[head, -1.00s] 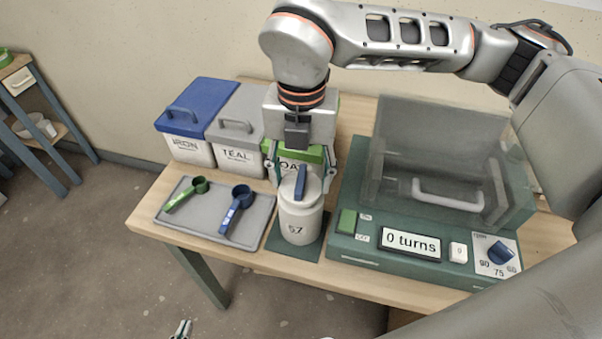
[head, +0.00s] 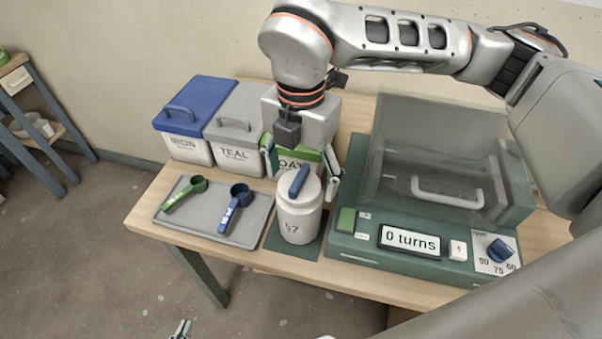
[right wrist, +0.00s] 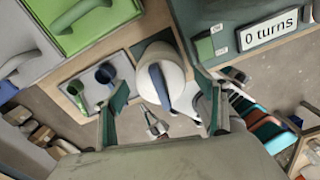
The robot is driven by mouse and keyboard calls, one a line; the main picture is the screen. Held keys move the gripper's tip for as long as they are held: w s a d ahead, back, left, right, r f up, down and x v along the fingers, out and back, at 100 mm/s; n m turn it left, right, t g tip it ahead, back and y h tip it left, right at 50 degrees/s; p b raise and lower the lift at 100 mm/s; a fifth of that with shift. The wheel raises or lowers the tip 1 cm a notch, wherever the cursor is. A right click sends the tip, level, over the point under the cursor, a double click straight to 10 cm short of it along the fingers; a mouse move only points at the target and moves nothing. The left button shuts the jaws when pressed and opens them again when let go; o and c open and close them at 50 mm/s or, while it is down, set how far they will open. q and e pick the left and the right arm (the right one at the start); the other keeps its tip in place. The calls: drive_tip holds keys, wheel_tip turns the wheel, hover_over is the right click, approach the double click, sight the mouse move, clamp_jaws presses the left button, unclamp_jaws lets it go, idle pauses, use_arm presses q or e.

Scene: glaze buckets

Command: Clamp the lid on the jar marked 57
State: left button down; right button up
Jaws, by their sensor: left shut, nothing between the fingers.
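The jar marked 57 (head: 300,222) is cream-white and stands upright on a dark green pad at the table's front. Its pale lid (head: 312,186) is on top, with a blue lever (head: 299,180) lying across it at a slant. In the right wrist view the blue lever (right wrist: 159,86) also shows over the jar's top. My right gripper (head: 302,168) is open, pointing down, its fingers spread to either side of the jar near lid height; I cannot tell whether they touch it. My left gripper (head: 181,329) is shut and empty, low at the bottom edge, away from the table.
A green machine reading "0 turns" (head: 408,239) with a clear cover (head: 440,140) stands right of the jar. A grey tray (head: 247,237) with a green scoop (head: 185,193) and a blue scoop (head: 236,208) is left. Lidded buckets (head: 188,115) line the back.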

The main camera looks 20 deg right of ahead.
drive_tip(key=shift+r, duration=0.15)
wheel_tip(320, 180, up, 12)
idle(0.5)
